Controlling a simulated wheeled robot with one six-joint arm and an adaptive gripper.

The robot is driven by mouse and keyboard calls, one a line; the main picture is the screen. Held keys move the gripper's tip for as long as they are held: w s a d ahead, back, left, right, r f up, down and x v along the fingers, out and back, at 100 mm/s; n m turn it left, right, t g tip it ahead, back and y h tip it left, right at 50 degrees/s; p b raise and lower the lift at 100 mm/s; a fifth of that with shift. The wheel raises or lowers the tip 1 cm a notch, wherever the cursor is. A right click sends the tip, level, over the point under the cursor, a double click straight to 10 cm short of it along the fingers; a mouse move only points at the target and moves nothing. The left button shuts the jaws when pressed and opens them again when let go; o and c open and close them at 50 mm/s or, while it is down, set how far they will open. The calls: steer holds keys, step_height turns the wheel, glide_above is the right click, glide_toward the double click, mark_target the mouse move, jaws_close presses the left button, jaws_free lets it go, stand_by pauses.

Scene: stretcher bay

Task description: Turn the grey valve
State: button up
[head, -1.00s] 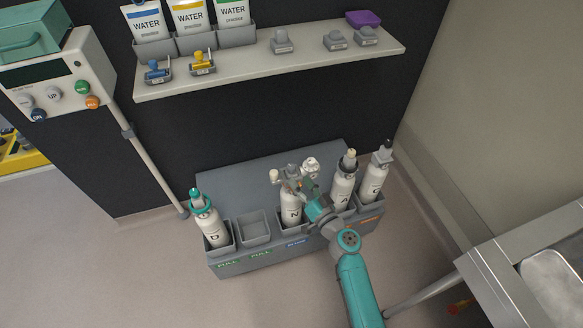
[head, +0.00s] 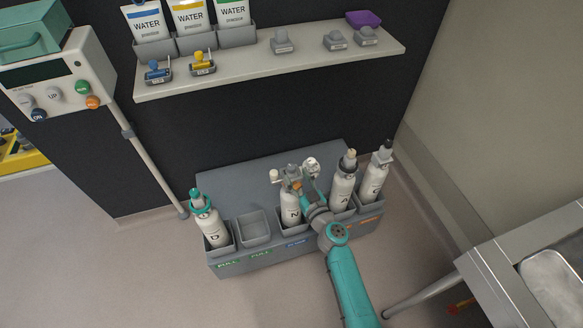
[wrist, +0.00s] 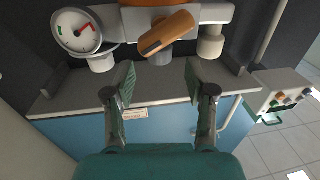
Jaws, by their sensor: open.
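A fitting there carries a round dial gauge (head: 311,165) and a pale knob (head: 274,174). My gripper (head: 299,188) is close to this fitting and partly hides it. In the wrist view, my gripper (wrist: 160,83) is open, with nothing between its fingers. An orange handle (wrist: 166,34) lies just beyond the gap, apart from both fingertips. The gauge (wrist: 77,32) is to its left and the pale knob (wrist: 210,43) to its right.
Bottle A (head: 342,189) and bottle C (head: 375,178) stand close on the right, bottle D (head: 213,226) on the left. An empty bin (head: 254,229) separates D from N. A loaded shelf (head: 270,69) hangs above. A metal frame (head: 500,270) is at right.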

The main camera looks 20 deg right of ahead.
mark_target(293, 171)
steer(key=shift+w+a, duration=0.15)
steer(key=shift+w, duration=1.1)
steer(key=shift+w+a, duration=0.15)
steer(key=shift+w, duration=1.05)
steer(key=shift+c, duration=0.2)
jaws_close()
